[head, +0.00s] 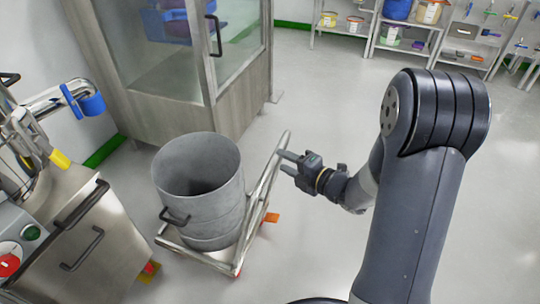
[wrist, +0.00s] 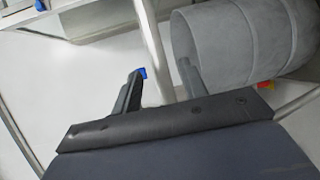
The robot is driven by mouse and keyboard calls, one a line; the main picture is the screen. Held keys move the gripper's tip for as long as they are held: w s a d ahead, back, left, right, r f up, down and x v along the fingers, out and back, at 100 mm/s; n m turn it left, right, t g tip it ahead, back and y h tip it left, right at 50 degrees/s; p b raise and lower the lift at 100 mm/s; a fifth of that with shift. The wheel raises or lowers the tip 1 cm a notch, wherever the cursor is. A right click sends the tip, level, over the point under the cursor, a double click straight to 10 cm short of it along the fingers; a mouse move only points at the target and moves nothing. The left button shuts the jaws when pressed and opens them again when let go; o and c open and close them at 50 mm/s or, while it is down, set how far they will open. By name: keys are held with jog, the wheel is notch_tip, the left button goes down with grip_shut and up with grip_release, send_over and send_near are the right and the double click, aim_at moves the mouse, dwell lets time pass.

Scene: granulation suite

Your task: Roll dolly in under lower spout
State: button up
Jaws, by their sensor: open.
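The dolly (head: 205,256) is a low metal frame on the floor with a tall tubular push handle (head: 266,188) on its right side. A grey open-topped drum (head: 200,205) stands upright on it. My gripper (head: 284,161) is open at the upper part of the handle, on the side away from the drum. In the wrist view, the handle bar (wrist: 153,45) shows between the two spread fingers of my gripper (wrist: 163,68); I cannot tell whether they touch it. The drum (wrist: 235,40) lies beyond the right finger. I cannot make out the lower spout for certain.
A steel machine (head: 85,250) with piping and a blue clamp (head: 90,104) stands close left of the dolly. A glass-doored cabinet (head: 170,75) stands behind the drum. Shelves (head: 400,48) with containers line the back wall. The floor (head: 330,90) behind my gripper is clear.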

aim_at(278, 158)
jog(key=x, duration=0.6)
jog(key=shift+b, duration=0.4)
jog(key=shift+w, duration=0.1)
grip_shut()
jog(key=shift+f, duration=0.1)
